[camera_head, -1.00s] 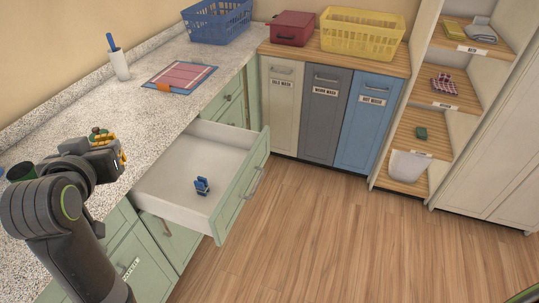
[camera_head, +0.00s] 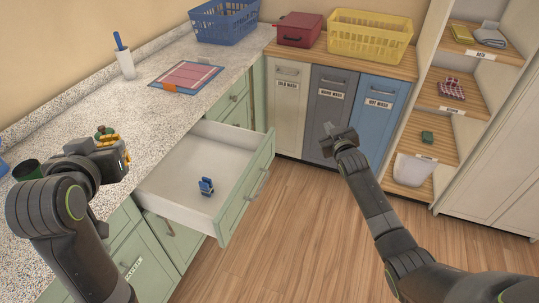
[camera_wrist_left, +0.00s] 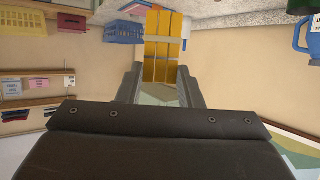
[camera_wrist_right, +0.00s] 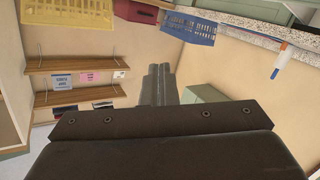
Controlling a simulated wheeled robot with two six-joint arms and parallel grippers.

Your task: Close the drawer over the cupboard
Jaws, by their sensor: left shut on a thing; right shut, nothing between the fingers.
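The green-fronted drawer (camera_head: 245,194) under the speckled counter is pulled out, with a small blue object (camera_head: 206,187) on its white floor. The cupboard door (camera_head: 174,238) below it looks shut. My left gripper (camera_head: 124,156) is above the counter edge, to the left of the open drawer, shut on a yellow block-like thing (camera_wrist_left: 163,48) that shows between its fingers in the left wrist view. My right gripper (camera_head: 333,133) is in front of the grey and blue bins, right of the drawer and apart from it. Its fingers (camera_wrist_right: 160,84) are together and empty.
The counter holds a blue basket (camera_head: 222,22), a red-and-blue mat (camera_head: 186,76), a paper-roll-like holder (camera_head: 125,63) and a dark green cup (camera_head: 28,170). A red box (camera_head: 299,30) and yellow basket (camera_head: 369,37) stand above the bins. Wooden floor (camera_head: 295,225) right of the drawer is clear.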

